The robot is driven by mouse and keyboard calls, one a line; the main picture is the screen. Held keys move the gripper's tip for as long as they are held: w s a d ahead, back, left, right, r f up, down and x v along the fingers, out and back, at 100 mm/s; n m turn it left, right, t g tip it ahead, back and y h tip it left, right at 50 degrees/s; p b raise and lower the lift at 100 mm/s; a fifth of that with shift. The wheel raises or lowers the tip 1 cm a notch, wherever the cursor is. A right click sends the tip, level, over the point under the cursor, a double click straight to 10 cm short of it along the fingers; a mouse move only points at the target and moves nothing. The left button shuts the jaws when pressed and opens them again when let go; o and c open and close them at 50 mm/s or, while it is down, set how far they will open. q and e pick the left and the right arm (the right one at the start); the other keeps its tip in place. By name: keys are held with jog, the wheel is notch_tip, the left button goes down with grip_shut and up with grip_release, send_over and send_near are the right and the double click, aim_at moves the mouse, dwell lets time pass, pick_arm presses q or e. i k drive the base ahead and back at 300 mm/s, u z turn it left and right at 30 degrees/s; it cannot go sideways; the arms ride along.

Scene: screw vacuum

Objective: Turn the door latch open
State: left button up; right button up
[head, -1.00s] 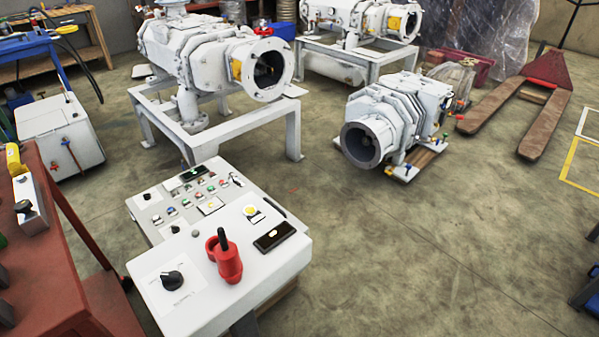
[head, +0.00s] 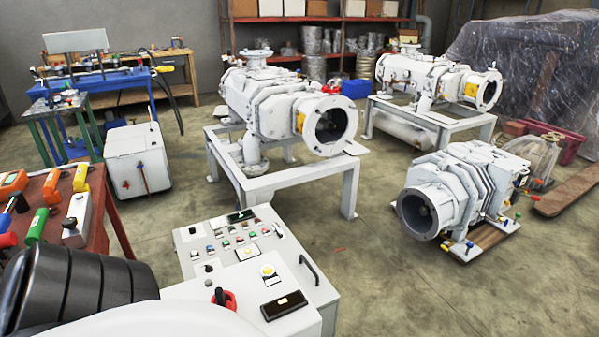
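A white control cabinet (head: 322,297) stands at the bottom middle of the head view. Its sloped top carries buttons, a small display and a dark rectangular panel (head: 284,305). A black bar handle (head: 310,269) is on its right side. I cannot make out which part is the door latch, and no door front shows. A white and black ribbed link of my arm fills the lower left. Neither gripper is in view.
A red table (head: 100,222) with hand tools stands at the left. A white pump (head: 270,105) sits on a frame behind the cabinet. Another pump (head: 455,200) lies low on the right.

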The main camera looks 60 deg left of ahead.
aim_at(276, 226)
jog(key=i, duration=2.7)
jog(key=u, duration=4.1)
jog(key=i, duration=1)
